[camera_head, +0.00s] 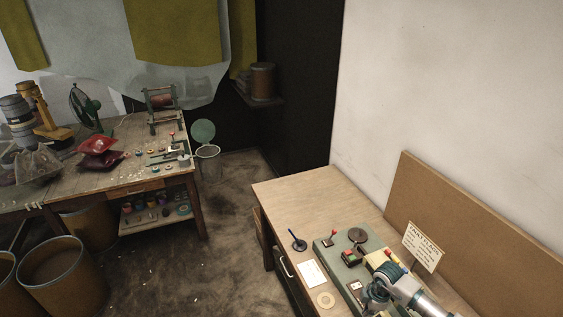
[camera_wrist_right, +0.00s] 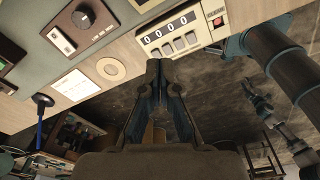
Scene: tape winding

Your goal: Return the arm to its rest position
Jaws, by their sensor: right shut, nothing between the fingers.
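My right gripper (camera_wrist_right: 158,68) shows in the right wrist view with its two dark fingers brought together at the tips. It is empty. Its tips appear in front of the wooden bench edge, just below a counter panel (camera_wrist_right: 182,28) reading zeros; I cannot tell the gap. In the head view, a grey and teal jointed part that looks like my right arm covers part of the green console (camera_head: 328,244) at the bottom right. The right gripper itself cannot be made out there. My left gripper cannot be made out in either view.
The console stands on a wooden bench (camera_head: 295,195) beside a white wall. A paper sheet (camera_head: 312,274), a pale ring (camera_head: 325,300) and a sign (camera_head: 423,246) are near it. A cluttered workbench (camera_head: 125,178) and bins (camera_head: 60,275) are at left. Floor between the benches is open.

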